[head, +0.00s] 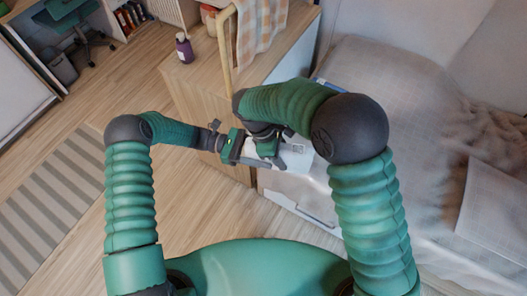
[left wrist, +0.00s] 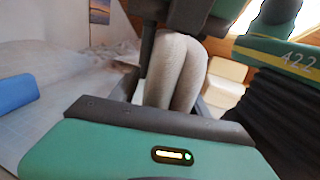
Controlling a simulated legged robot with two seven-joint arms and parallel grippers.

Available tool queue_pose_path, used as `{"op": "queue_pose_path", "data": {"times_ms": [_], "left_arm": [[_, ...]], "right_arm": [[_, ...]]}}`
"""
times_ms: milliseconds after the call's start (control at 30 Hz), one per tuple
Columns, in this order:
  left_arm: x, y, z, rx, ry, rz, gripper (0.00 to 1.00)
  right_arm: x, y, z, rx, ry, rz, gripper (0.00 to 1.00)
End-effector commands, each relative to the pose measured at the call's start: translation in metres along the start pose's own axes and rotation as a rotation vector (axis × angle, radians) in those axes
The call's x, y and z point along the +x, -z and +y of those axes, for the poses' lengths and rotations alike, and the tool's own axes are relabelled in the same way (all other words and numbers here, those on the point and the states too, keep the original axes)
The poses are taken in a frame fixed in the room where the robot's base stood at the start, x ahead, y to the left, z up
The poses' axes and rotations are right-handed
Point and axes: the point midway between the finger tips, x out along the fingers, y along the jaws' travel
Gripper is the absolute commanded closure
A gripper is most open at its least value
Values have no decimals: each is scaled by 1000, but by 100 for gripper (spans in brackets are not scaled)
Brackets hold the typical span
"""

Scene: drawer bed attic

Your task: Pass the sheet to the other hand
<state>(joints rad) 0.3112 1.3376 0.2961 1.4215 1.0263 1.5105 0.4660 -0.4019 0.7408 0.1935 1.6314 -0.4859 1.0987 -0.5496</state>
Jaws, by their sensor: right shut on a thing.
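The sheet is a pale grey folded bundle with rounded folds (left wrist: 177,72), seen close up in the left wrist view. In the head view only a small pale patch of it shows between the dark gripper parts. My right gripper (head: 250,147) is shut on it above the gap beside the bed. My left gripper (head: 217,138) is close beside it, to the left. In the left wrist view the sheet stands just beyond a dark edge above a green housing. Whether the left fingers touch or grip it is hidden.
A wooden cabinet (head: 190,85) with a purple bottle (head: 184,48) and a checked cloth (head: 262,30) stands behind the grippers. A bed with rumpled grey bedding (head: 415,110) fills the right. A striped rug (head: 45,215) lies on open wooden floor at left.

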Motion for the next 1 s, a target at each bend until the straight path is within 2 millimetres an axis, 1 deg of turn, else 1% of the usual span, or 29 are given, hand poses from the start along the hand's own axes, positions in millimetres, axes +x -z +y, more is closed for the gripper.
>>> {"op": "queue_pose_path", "data": {"times_ms": [33,300,400,567,600,767,800,1000], "left_arm": [[0,0,0,0,0,0,53],[0,0,1,1,-3,2,89],[0,0,1,1,-3,2,100],[0,0,1,0,-2,2,100],[0,-1,1,1,-2,0,100],[0,-1,1,1,-1,-1,100],[0,-1,1,1,-1,-1,100],[0,-1,0,1,0,-2,100]], "right_arm": [[0,0,0,0,-1,0,100],[0,0,-1,-5,2,0,100],[0,1,-2,-7,2,0,100],[-1,1,-2,-9,2,0,100],[-1,1,-2,-9,2,0,55],[0,1,-1,-6,1,0,35],[0,1,-1,-5,1,0,33],[0,0,0,-2,0,0,33]]}}
